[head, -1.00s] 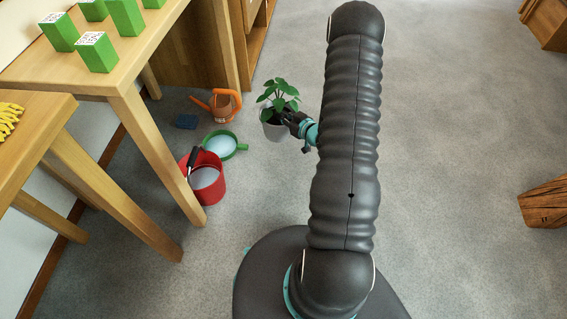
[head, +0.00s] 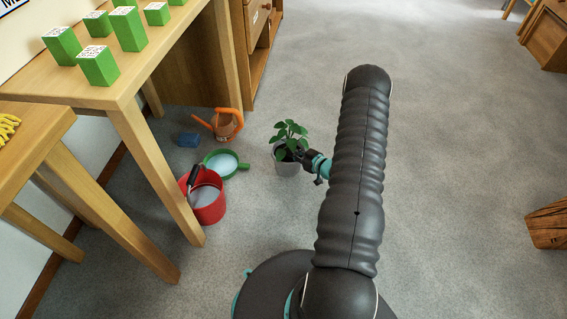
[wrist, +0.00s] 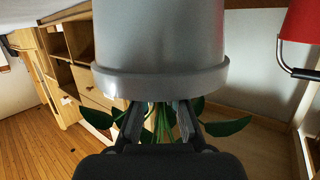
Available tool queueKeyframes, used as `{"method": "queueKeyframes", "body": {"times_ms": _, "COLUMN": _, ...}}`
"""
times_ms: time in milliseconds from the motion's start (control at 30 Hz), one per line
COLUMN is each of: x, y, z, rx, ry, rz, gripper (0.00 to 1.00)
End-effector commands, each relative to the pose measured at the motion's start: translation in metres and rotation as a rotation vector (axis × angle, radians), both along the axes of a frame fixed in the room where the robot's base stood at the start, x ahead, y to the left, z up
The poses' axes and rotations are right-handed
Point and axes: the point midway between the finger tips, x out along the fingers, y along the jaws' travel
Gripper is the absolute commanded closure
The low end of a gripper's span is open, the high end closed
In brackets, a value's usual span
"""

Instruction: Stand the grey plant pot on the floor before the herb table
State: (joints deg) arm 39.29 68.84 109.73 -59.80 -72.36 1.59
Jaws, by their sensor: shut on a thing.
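The grey plant pot (head: 287,168) holds a leafy green plant (head: 289,136). In the head view it is upright, to the right of the green sieve. I cannot tell whether its base touches the floor. My gripper (head: 301,156) is at the pot's right side near the rim, shut on the pot. In the wrist view the pot (wrist: 160,40) hangs upside down in the picture, with its rim at the fingers (wrist: 158,118) and stems showing between them. A wooden table with green cartons (head: 124,97) stands at the left; whether it is the herb table is unclear.
By the table legs are a red bucket (head: 209,207) with a black-handled tool, a green sieve (head: 236,167), an orange watering can (head: 231,122) and a blue block (head: 188,139). A wooden crate (head: 548,226) stands at the right. Floor between is clear.

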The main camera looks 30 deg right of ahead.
Motion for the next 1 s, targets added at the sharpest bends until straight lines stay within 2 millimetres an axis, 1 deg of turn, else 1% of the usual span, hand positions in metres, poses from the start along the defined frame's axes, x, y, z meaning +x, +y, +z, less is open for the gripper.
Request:
{"method": "queueKeyframes", "body": {"times_ms": 33, "x": 0.007, "y": 0.008, "z": -0.005, "rx": 0.000, "ry": -0.002, "rz": 0.004, "gripper": 1.00}}
{"method": "queueKeyframes", "body": {"times_ms": 100, "x": 0.015, "y": 0.015, "z": -0.012, "rx": 0.000, "ry": -0.002, "rz": 0.004, "gripper": 1.00}}
{"method": "queueKeyframes", "body": {"times_ms": 300, "x": 0.029, "y": 0.026, "z": -0.022, "rx": 0.000, "ry": -0.003, "rz": 0.000, "gripper": 1.00}}
{"method": "queueKeyframes", "body": {"times_ms": 467, "x": 0.030, "y": 0.027, "z": -0.027, "rx": 0.000, "ry": -0.002, "rz": -0.001, "gripper": 1.00}}
{"method": "queueKeyframes", "body": {"times_ms": 733, "x": 0.030, "y": 0.028, "z": -0.060, "rx": 0.001, "ry": -0.002, "rz": 0.000, "gripper": 1.00}}
{"method": "queueKeyframes", "body": {"times_ms": 800, "x": 0.030, "y": 0.027, "z": -0.063, "rx": -0.001, "ry": -0.003, "rz": 0.001, "gripper": 1.00}}
{"method": "queueKeyframes", "body": {"times_ms": 1000, "x": 0.030, "y": 0.027, "z": -0.062, "rx": -0.001, "ry": -0.004, "rz": 0.000, "gripper": 1.00}}
